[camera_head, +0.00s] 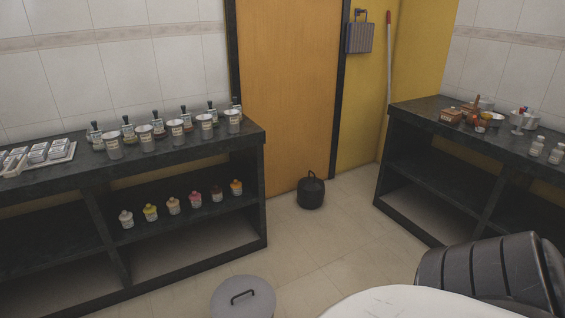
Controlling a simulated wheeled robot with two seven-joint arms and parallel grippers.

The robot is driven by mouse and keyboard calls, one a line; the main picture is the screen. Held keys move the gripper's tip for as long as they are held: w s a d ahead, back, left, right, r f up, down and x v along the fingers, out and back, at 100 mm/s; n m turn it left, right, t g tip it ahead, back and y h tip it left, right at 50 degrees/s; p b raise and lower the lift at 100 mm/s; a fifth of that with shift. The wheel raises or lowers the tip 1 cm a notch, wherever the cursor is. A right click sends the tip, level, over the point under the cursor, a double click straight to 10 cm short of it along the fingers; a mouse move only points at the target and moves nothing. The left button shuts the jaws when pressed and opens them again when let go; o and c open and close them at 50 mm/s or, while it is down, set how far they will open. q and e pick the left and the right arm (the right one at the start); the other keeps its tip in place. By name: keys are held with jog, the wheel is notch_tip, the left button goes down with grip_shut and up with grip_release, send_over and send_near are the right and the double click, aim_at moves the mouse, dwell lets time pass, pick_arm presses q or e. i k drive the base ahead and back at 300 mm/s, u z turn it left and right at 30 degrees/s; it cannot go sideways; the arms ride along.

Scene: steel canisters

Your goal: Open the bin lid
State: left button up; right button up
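A round grey lid (243,300) with a dark bar handle on top is at the bottom edge, left of centre. It lies level, as if closed on a bin, but the bin body below it is cut off by the frame. A small black rounded container (311,191) with a loop on top stands on the floor by the door. Neither of my grippers is in view.
A dark shelf counter (180,165) on the left holds several steel canisters (177,131) and small jars below. Another dark counter (432,160) stands on the right with utensils and jars. An orange door (288,90) is behind.

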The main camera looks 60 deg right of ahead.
aim_at(245, 295)
jog(key=z, duration=1.15)
jog(key=k, duration=0.45)
jog(key=u, duration=1.1)
jog(key=i, duration=1)
jog(key=z, duration=1.05)
jog(key=i, duration=0.55)
jog(key=z, duration=0.5)
